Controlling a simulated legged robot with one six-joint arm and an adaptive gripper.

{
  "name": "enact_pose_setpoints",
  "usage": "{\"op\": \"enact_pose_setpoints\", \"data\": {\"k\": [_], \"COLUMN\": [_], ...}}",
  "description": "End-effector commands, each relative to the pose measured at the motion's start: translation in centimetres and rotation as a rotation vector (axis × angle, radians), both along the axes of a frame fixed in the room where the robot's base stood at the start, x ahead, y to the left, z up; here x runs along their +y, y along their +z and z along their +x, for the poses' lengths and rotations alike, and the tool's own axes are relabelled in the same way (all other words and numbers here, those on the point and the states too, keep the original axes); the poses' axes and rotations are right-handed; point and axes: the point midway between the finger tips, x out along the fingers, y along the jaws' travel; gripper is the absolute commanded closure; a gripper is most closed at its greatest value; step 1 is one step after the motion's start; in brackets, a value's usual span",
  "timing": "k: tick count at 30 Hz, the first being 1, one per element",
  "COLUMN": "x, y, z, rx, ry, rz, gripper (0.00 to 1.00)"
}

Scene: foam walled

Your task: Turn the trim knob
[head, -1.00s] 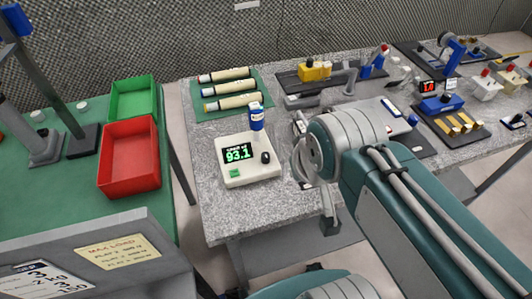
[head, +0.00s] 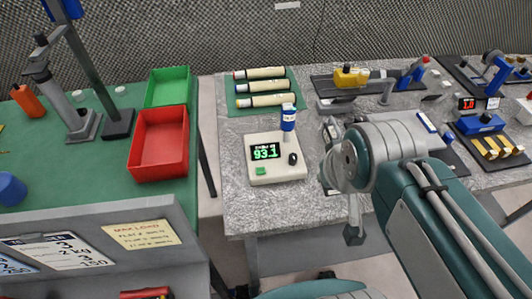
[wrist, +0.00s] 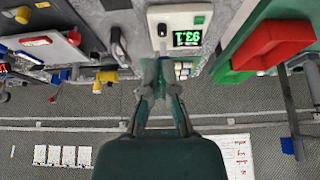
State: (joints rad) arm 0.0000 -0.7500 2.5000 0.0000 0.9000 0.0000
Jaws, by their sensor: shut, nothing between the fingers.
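The trim knob appears to be the small black knob (head: 292,158) on the right of a white box (head: 283,176) with a green-lit display (head: 265,152) reading 93.1. The box is on the speckled grey bench, left of my arm. In the wrist view, the box (wrist: 194,13) shows upside down at top centre, with the black knob (wrist: 162,30) at its left edge. My gripper (wrist: 157,66) is shut and empty, its fingertips pictured just below the knob. I cannot tell how far apart they are in depth. My arm largely hides the gripper in the head view.
A blue-and-white bottle (head: 288,118) stands right behind the box. Cream rolls (head: 265,86) lie on a green mat farther back. A red bin (head: 160,143) and a green bin (head: 168,87) are on the left table. Several fixtures stand right. Bare bench lies in front of the box.

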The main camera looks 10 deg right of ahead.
Motion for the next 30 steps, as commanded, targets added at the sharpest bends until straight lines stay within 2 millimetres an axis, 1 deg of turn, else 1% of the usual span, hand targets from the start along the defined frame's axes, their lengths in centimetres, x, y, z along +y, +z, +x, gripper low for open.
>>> {"op": "enact_pose_setpoints", "data": {"k": [2,5,6,7,11,19,26,30], "x": [0.0,0.0,0.0,0.0,0.0,0.1,0.1,0.1], "y": [0.0,0.0,0.1,0.1,0.2,-0.1,-1.0,-2.0], "z": [0.0,0.1,0.3,0.5,1.9,5.9,9.5,11.6], "rx": [0.0,0.003,0.007,0.012,0.054,0.154,0.234,0.281], "ry": [0.0,0.005,0.016,0.026,0.118,0.373,0.596,0.736], "rz": [0.0,-0.003,-0.008,-0.014,-0.059,-0.163,-0.23,-0.263], "gripper": [1.0,0.6,0.42,0.3,0.3,0.3,0.3,0.3]}}
